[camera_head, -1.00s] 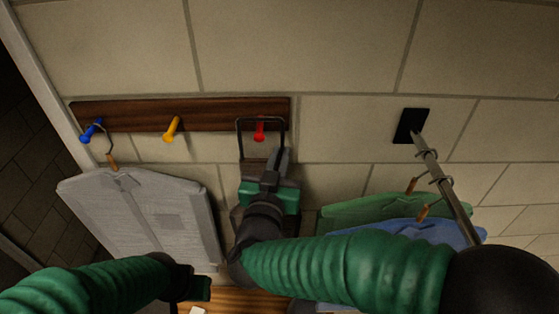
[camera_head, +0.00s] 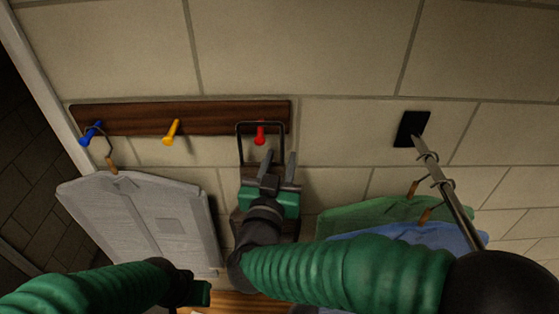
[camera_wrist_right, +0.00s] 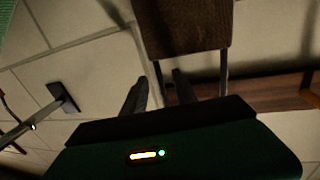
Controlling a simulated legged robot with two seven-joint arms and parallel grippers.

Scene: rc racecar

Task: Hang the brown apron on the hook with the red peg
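The red peg (camera_head: 260,132) is at the right end of the wooden board. The brown apron's dark wire loop (camera_head: 240,145) surrounds the red peg in the head view; whether its weight rests on the peg is hard to tell. The brown apron (camera_head: 291,226) hangs below, mostly hidden by my right arm. In the right wrist view its brown part (camera_wrist_right: 185,25) shows with two wire sides. My right gripper (camera_head: 279,160) is open just below the peg, its fingers apart, also seen in the wrist view (camera_wrist_right: 158,88). My left gripper (camera_head: 200,292) is low at left, its fingers unclear.
The wooden board (camera_head: 220,114) also has a yellow peg (camera_head: 171,131) and a blue peg (camera_head: 90,133). Right, a metal rod (camera_head: 450,190) holds green (camera_head: 350,217) and blue (camera_head: 440,236) garments.

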